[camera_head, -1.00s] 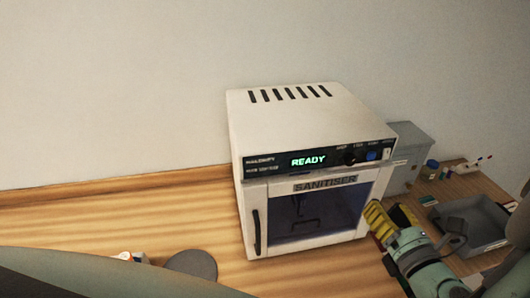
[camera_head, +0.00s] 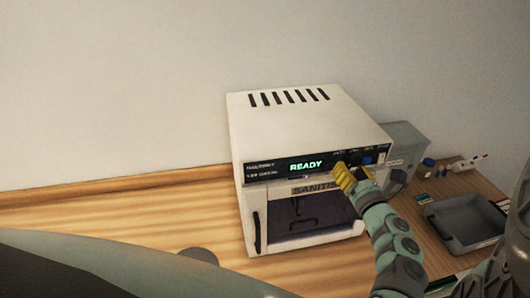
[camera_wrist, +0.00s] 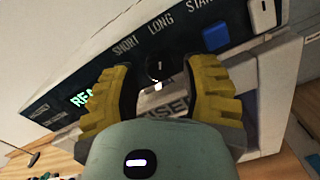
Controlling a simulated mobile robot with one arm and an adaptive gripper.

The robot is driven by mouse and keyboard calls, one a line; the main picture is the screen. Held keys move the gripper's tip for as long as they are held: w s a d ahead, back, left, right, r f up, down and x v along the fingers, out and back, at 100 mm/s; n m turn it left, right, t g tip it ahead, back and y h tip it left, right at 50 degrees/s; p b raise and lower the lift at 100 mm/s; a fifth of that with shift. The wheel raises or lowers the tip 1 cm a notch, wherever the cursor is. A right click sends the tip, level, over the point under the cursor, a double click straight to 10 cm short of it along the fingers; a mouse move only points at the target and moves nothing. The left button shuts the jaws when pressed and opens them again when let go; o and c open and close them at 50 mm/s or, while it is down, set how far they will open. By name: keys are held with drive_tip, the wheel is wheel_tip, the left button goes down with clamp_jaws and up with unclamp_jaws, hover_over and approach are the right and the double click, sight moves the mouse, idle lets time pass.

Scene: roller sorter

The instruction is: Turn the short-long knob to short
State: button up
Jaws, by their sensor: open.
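The white sanitiser box (camera_head: 300,115) stands on the wooden counter, its green display (camera_head: 306,166) reading READY. In the wrist view the round black short-long knob (camera_wrist: 158,67) sits on the dark panel below the words SHORT and LONG. My gripper (camera_head: 345,176) is in front of the panel in the head view and hides the knob there. In the wrist view its two yellow fingers (camera_wrist: 160,88) are open, one on each side of the knob. I cannot tell whether they touch it. The knob's pointer setting is not clear.
A blue start button (camera_wrist: 216,38) and a white switch (camera_wrist: 262,14) are right of the knob. The sanitiser's glass door has a black handle (camera_head: 257,232) at its left. A grey tray (camera_head: 466,220) and a grey box (camera_head: 403,142) stand to the right.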

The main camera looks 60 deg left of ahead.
drive_tip(key=shift+x, duration=0.85)
drive_tip(key=shift+o, duration=0.3)
drive_tip(key=shift+s+a, duration=0.1)
clamp_jaws()
